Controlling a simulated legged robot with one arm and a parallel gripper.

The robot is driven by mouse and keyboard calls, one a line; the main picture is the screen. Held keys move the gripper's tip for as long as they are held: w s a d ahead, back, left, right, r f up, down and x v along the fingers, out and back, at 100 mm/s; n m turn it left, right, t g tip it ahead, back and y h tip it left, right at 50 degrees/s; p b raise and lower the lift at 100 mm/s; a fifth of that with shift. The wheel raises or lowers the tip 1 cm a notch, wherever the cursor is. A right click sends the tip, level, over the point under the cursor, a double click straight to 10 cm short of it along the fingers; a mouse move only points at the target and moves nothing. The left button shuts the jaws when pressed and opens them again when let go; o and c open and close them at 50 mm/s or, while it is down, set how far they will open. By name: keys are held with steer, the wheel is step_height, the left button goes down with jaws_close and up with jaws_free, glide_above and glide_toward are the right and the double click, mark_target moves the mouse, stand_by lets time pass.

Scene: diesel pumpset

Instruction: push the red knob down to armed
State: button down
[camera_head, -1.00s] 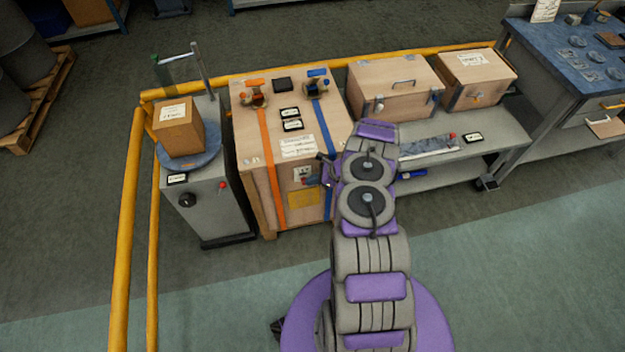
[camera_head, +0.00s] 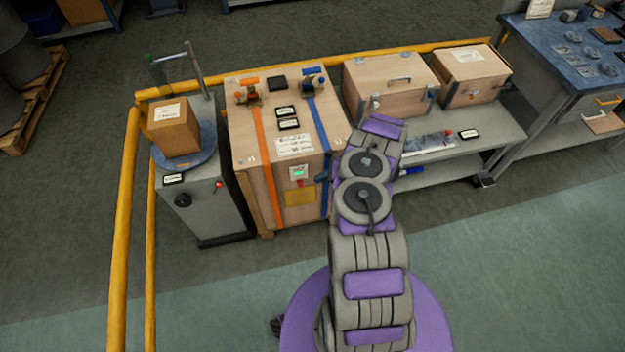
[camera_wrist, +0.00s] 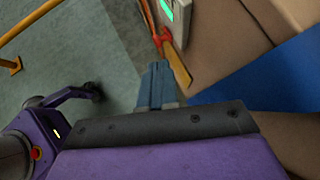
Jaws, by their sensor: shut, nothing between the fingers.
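A small grey panel (camera_head: 298,172) is on the front of the wooden crate (camera_head: 250,180), with a lit green display. The red knob (camera_head: 300,184) shows as a small red part at the panel's lower edge, pointing down. In the wrist view the red knob (camera_wrist: 161,37) is below the green display (camera_wrist: 168,9), just beyond my fingertips. My gripper (camera_wrist: 156,70) is shut and empty, its blue-grey fingers together. In the head view my gripper (camera_head: 321,177) is just right of the panel, apart from the knob. Lettering on the panel is too small to read.
A yellow plate (camera_head: 300,197) is below the panel. Blue (camera_head: 326,135) and orange (camera_head: 267,155) straps run down the crate. A grey cabinet (camera_head: 200,205) stands to the left, a bench (camera_head: 500,135) to the right. Yellow rails (camera_head: 126,215) run along the left and back. The floor in front is clear.

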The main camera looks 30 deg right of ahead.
steer(key=p+v, duration=0.1)
steer(key=v, duration=0.6)
steer(key=shift+s+r+p, duration=0.2)
steer(key=shift+p, duration=0.1)
steer(key=shift+d, duration=0.3)
steer(key=shift+a, duration=0.1)
